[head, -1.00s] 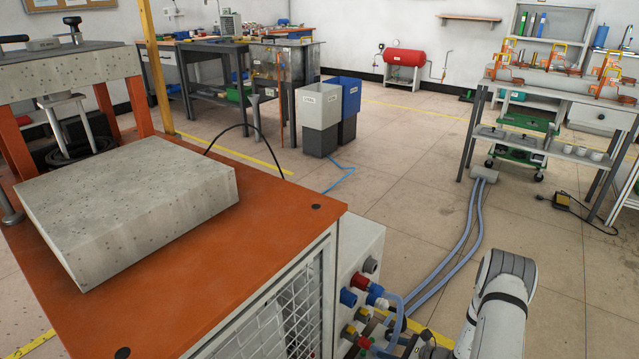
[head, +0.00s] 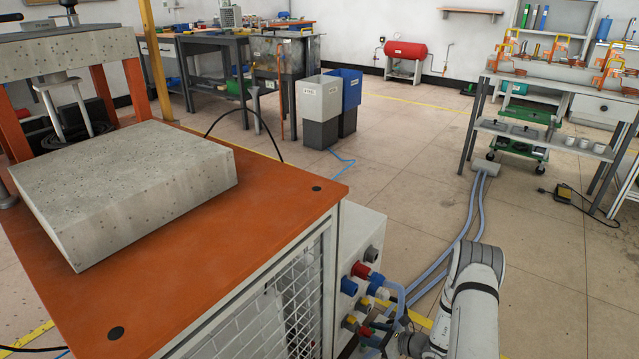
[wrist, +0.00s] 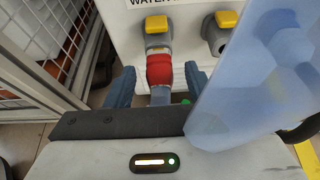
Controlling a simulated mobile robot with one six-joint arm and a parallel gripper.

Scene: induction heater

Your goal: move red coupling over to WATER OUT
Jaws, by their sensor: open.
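The red coupling (wrist: 159,70) sits on the left port of the pale panel in the wrist view, below a yellow tab (wrist: 156,24). A hose end runs down from it. A label above it reads "WATER", with the rest cut off. My gripper (wrist: 159,76) is open, with one blue finger on each side of the coupling and gaps showing between. A second grey port (wrist: 216,34) with a yellow tab (wrist: 227,19) is to the right, with an open end and no coupling on it. In the head view my gripper is low beside the panel, its fingers unclear.
A translucent blue hose (wrist: 250,85) crosses close in front of the wrist camera at right. In the head view, red and blue connectors (head: 360,269) crowd the panel above the yellow tabs. Hoses (head: 465,240) run across the floor.

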